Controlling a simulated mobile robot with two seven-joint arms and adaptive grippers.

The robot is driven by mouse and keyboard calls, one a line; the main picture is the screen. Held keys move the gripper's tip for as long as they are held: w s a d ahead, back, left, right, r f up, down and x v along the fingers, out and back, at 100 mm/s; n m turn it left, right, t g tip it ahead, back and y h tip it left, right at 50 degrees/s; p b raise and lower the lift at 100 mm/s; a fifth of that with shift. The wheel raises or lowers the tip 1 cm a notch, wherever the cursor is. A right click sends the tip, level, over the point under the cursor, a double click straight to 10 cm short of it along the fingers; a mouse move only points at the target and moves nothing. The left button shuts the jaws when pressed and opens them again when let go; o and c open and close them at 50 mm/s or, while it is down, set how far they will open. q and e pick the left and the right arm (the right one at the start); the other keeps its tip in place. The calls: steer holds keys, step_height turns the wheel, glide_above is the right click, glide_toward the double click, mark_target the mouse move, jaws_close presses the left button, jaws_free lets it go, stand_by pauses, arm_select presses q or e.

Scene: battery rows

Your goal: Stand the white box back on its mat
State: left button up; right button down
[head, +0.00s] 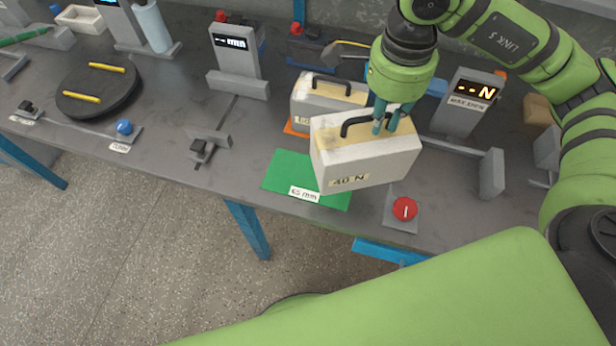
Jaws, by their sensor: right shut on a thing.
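A white box (370,163) with a yellowish top, a black handle and a "40 N" label is in my right gripper (387,121). The gripper comes from above and its teal fingers are shut at the handle. The box looks upright and slightly turned, over the right part of a green mat (284,172) labelled "65 mm". I cannot tell whether its underside touches the mat or table. A second, similar white box (318,92) stands just behind it on an orange mat (292,127), partly hidden by the held box. My left gripper is not in view.
A lit display (467,101) and a grey stop (491,173) stand further right. A black disc (99,100) with yellow bars is at left. The table's front edge is near.

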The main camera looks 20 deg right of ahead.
mark_target(322, 119)
steer(key=m, duration=0.2)
steer(key=d+m, duration=0.1)
steer(key=m, duration=0.1)
steer(key=s+m, duration=0.1)
steer(key=shift+d+r+m+b, duration=0.2)
steer(key=shift+r+m+b, duration=0.1)
steer(key=shift+m+b, duration=0.1)
steer(key=w+a+f+p, duration=0.1)
steer(key=w+a+f, duration=0.1)
steer(key=a, duration=0.1)
steer(key=w+a+f+p, duration=0.1)
steer(key=w+a+f, duration=0.1)
steer(key=a, duration=0.1)
steer(key=w+a+f+p, duration=0.2)
steer(key=a+f, duration=0.1)
steer(key=a, duration=0.1)
steer(key=shift+w, duration=0.15)
step_height(322, 119, down, 3)
steer(key=shift+f+p, duration=0.1)
steer(key=shift+p, duration=0.7)
steer(key=shift+f, duration=0.4)
steer(key=shift+f, duration=0.2)
steer(key=c, duration=1.2)
jaws_free()
